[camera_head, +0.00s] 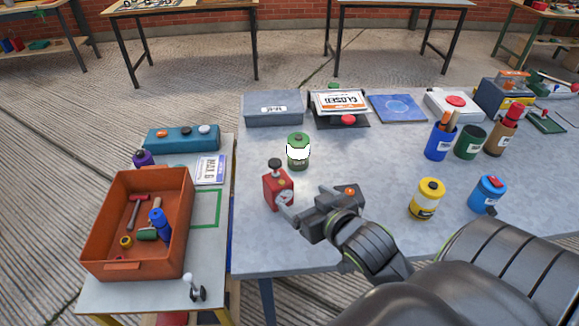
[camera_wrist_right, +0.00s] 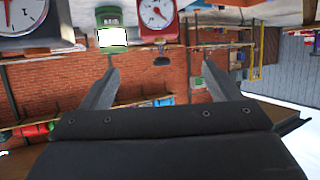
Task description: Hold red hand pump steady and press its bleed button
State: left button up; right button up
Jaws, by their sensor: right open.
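The red hand pump (camera_head: 278,190) stands upright on the grey table, with a round white dial on its side and a black knob on top. In the right wrist view the pump (camera_wrist_right: 157,14) appears upside down at the top edge, beyond the fingers. My right gripper (camera_head: 302,203) is just right of the pump, its jaws apart and pointing toward it. In the right wrist view its two fingers (camera_wrist_right: 156,85) are spread with nothing between them. I cannot make out the bleed button for certain. My left gripper is not in view.
A green canister (camera_head: 298,160) stands behind the pump. Yellow (camera_head: 427,200) and blue (camera_head: 487,194) canisters stand to the right. An orange bin (camera_head: 107,268) of tools sits on the lower left table. The grey table is clear in front of the pump.

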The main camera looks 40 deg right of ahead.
aim_at(275, 177)
jog(key=b+x, duration=0.2)
jog(key=x, duration=1.4)
jog(key=shift+w+d+f, duration=0.1)
jog(key=shift+w+f, duration=0.1)
jog(key=shift+w, duration=0.1)
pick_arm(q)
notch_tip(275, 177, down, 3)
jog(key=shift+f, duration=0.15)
pick_arm(e)
jog(key=c, duration=1.4)
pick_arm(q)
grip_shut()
